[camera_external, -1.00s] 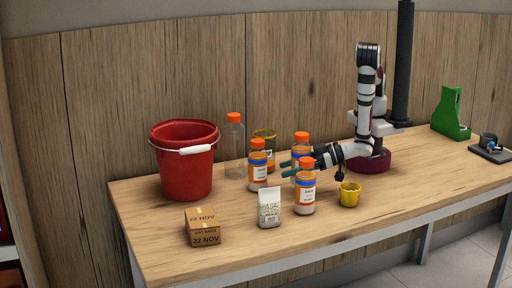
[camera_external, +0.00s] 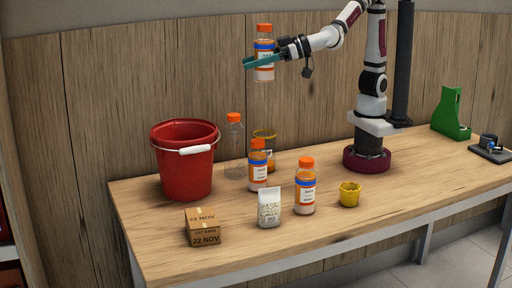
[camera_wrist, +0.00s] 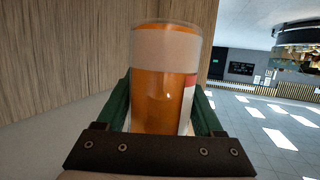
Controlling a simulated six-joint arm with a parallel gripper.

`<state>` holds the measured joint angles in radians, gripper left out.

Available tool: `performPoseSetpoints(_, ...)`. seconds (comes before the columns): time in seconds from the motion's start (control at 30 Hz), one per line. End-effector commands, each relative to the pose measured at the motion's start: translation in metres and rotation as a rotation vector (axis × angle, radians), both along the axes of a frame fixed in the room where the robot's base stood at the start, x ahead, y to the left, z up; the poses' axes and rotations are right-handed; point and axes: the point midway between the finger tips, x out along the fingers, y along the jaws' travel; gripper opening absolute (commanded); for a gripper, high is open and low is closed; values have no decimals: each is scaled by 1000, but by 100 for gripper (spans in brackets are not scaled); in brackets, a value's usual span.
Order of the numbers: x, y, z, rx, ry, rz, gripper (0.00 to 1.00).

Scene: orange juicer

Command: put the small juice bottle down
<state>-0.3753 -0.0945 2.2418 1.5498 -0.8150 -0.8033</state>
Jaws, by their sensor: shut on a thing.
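My gripper (camera_external: 263,62) is shut on a small juice bottle (camera_external: 264,47) with an orange cap and a blue, white and orange label. It holds the bottle upright, high above the table, in front of the wooden wall. In the wrist view, the orange bottle (camera_wrist: 160,75) fills the middle between the green fingers. Two similar juice bottles stand on the table, one (camera_external: 258,166) near the back and one (camera_external: 305,187) nearer the front.
The table (camera_external: 350,230) also bears a red bucket (camera_external: 185,170), a clear bottle (camera_external: 234,150), a glass jar (camera_external: 266,140), a cardboard box (camera_external: 203,228), a white packet (camera_external: 270,208) and a yellow cup (camera_external: 349,194). Bare wood shows at the front and right.

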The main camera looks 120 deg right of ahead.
Motion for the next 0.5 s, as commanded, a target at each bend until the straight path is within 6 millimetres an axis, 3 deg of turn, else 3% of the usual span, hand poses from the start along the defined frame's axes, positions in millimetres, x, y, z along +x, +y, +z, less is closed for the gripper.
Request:
performPoseSetpoints(0.1,33,12,15,0,2,41,0)
performPoseSetpoints(0.27,83,36,0,-5,8,71,0)
performPoseSetpoints(0.37,114,53,-21,-5,9,85,0)
performPoseSetpoints(0.5,160,82,-68,-6,10,108,0)
